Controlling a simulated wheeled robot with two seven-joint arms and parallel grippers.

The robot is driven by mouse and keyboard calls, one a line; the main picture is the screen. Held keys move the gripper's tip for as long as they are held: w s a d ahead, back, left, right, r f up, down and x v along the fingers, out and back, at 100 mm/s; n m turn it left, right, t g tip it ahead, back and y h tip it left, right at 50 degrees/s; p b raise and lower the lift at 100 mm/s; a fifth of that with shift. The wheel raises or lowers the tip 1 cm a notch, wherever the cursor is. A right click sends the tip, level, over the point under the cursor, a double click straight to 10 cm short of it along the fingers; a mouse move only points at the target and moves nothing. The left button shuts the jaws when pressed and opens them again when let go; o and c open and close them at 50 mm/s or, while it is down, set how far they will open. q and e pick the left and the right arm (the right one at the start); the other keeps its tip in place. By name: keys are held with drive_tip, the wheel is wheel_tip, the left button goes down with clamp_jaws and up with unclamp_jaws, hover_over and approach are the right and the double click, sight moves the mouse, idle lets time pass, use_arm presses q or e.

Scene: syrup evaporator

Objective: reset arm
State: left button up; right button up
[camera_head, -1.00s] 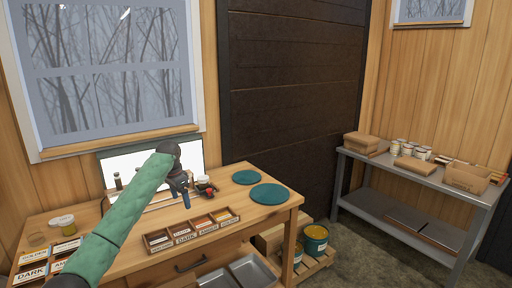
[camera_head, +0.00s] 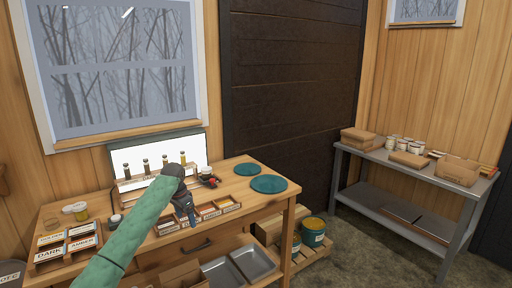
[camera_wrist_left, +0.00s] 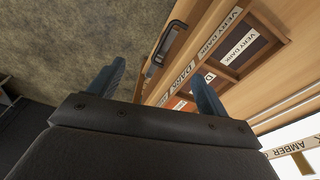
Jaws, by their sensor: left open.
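My left arm, in a green sleeve, comes in from the lower left in the head view. My left gripper (camera_head: 186,212) is over the front part of the wooden table (camera_head: 262,205), close to the labelled compartment tray (camera_head: 208,212). In the left wrist view its two blue fingers (camera_wrist_left: 155,88) are spread apart with nothing between them. Beyond them are the drawer handle (camera_wrist_left: 167,45) and the tray's dark and very dark labels (camera_wrist_left: 205,45). My right gripper is not in view.
A lit rack with small bottles (camera_head: 164,160) stands at the table's back. Two teal discs (camera_head: 269,184) lie on the right end. A label box (camera_head: 68,245) and jars (camera_head: 80,211) are at the left. A grey side table (camera_head: 408,172) holds boxes and cans.

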use_arm(q)
drive_tip(key=s+d+f+n, duration=0.1)
drive_tip(key=s+d+f, duration=0.1)
drive_tip(key=s+f, duration=0.95)
drive_tip(key=s+d+f+n, duration=0.15)
drive_tip(key=s+f, duration=0.35)
drive_tip(key=f, duration=1.3)
drive_tip(key=s+d+f+n, duration=0.1)
drive_tip(key=s+d+f, duration=0.2)
drive_tip(key=s+f, duration=0.85)
drive_tip(key=s+f+n, duration=0.1)
drive_tip(key=s+f, duration=0.7)
drive_tip(key=s, duration=0.4)
drive_tip(key=s+d+f, duration=0.1)
drive_tip(key=s+f, duration=0.7)
drive_tip(key=s, duration=0.5)
drive_tip(key=s+f+n, duration=0.1)
drive_tip(key=s+f, duration=0.7)
drive_tip(key=s, duration=0.5)
drive_tip(key=shift+s+d+f+n+t+y, duration=0.25)
drive_tip(key=shift+d+f+n+t+y, duration=0.05)
drive_tip(key=shift+d+f+n, duration=0.05)
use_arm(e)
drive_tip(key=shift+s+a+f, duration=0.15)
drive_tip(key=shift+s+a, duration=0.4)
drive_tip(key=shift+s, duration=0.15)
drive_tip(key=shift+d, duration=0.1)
